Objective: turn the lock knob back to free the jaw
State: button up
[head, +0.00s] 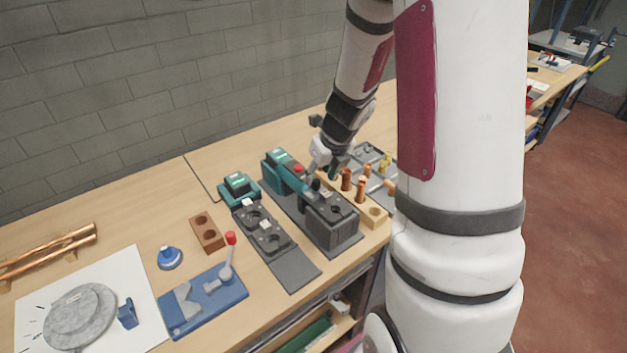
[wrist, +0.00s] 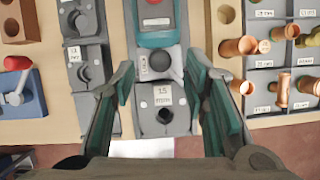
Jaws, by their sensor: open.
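The dark round lock knob (wrist: 160,61) sits on the bench machine, between its teal body (wrist: 158,14) and a dark grey jaw block (wrist: 150,98) with a round hole. In the head view the teal body (head: 278,158) and the jaw block (head: 337,207) stand on a dark base plate. My gripper (wrist: 160,66) is open, its two teal-padded fingers on either side of the knob in the wrist view, with gaps showing. I cannot tell how far above the knob the fingertips are. In the head view my gripper (head: 320,178) is over the machine and partly hides it.
A second machine with grey blocks (head: 262,232) stands close on the left. A wooden rack with copper fittings (head: 361,188) and a sectioned tray (wrist: 288,75) are close on the right. A blue fixture with a red-tipped lever (head: 230,240) is further left.

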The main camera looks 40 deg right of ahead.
aim_at(317, 180)
jog(key=shift+b+x, duration=0.3)
jog(key=shift+x, duration=1.4)
jog(key=shift+r, duration=0.1)
grip_shut()
